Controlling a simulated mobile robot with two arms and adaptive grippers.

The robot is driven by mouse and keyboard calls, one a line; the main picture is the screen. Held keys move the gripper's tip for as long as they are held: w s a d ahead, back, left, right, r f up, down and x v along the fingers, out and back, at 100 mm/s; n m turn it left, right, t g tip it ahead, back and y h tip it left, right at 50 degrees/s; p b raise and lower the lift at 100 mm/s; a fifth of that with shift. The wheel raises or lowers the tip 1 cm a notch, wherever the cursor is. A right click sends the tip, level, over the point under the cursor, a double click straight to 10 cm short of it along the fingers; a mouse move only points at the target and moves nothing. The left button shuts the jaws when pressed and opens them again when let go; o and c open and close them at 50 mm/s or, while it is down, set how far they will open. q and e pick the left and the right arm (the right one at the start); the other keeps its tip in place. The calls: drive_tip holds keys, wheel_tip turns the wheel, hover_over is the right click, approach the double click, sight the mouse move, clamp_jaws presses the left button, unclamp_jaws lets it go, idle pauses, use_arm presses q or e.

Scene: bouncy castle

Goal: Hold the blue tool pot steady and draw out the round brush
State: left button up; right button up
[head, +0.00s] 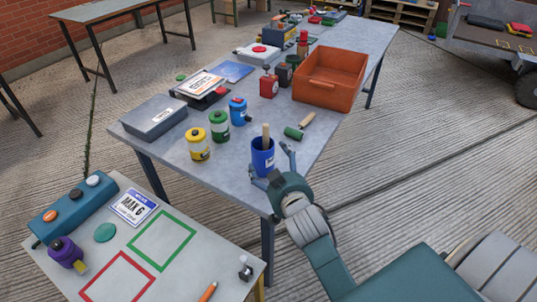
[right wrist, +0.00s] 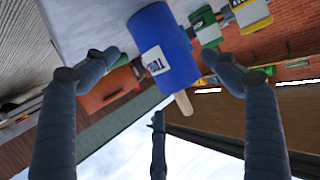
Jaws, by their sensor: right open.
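The blue tool pot (head: 263,160) stands upright near the front right corner of the long grey table. One wooden handle (head: 266,132) sticks up out of it, apparently the brush's; its head is hidden inside the pot. My right gripper (head: 273,168) is open at the near right side of the pot, fingers spread around it. In the right wrist view the blue pot (right wrist: 165,55), with a white label, lies between the spread fingers (right wrist: 160,72), and the handle (right wrist: 183,103) juts from its mouth. No firm contact is visible. My left gripper is not in view.
A green roller (head: 294,133) lies right of the pot. Yellow (head: 197,145), green (head: 219,128) and blue (head: 238,112) jars stand to its left. An orange crate (head: 330,78) is farther back. A low table (head: 150,270) with coloured square outlines is at front left.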

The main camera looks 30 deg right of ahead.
sight(270, 158)
drive_tip(key=x, duration=0.4)
drive_tip(key=shift+w+f, duration=0.15)
drive_tip(key=shift+w, duration=0.25)
drive_tip(key=shift+x, duration=1.25)
drive_tip(key=shift+f, duration=0.1)
drive_tip(key=shift+c, duration=0.3)
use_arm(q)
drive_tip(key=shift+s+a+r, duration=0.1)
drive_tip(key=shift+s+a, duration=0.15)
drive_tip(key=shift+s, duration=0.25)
use_arm(e)
drive_tip(key=c, duration=1.2)
